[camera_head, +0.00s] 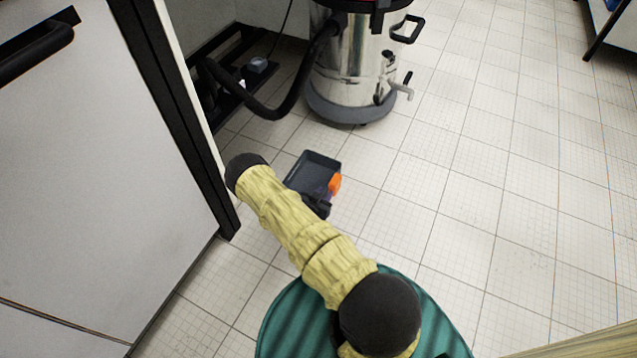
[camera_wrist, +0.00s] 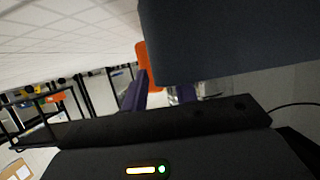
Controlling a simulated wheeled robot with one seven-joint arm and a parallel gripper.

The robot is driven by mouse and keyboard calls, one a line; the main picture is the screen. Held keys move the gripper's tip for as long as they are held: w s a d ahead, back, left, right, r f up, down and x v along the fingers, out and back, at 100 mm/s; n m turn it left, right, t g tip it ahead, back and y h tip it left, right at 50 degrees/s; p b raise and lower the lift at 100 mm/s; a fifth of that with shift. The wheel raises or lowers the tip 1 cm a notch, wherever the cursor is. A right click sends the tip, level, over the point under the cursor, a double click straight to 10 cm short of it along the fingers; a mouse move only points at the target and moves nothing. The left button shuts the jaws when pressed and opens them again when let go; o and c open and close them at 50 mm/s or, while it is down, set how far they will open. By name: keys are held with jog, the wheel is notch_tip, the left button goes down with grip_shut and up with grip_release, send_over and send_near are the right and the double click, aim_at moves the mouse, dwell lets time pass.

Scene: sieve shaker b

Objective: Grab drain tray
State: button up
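The drain tray (camera_head: 311,168) is a shallow dark grey tray in the middle of the camera_head view, in front of the metal vacuum. An orange part (camera_head: 334,184) is at its near right corner. My gripper (camera_head: 322,198) is at the tray's near edge, partly hidden by my yellow-sleeved arm. In the camera_wrist view the tray's dark side (camera_wrist: 235,45) fills the upper right, close to my gripper, with the orange part (camera_wrist: 150,62) beside it. A purple finger (camera_wrist: 132,92) shows below the orange part. The finger contact is hidden, so I cannot tell whether the tray is held.
A metal vacuum (camera_head: 350,70) with a black hose (camera_head: 285,105) and a side tap (camera_head: 400,90) stands behind the tray. A white cabinet (camera_head: 90,170) with a dark edge is at the left. The tiled floor (camera_head: 510,180) is clear at the right.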

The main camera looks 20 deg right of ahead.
grip_shut()
notch_tip(320, 180, up, 10)
jog(key=p, duration=0.6)
dwell(0.4)
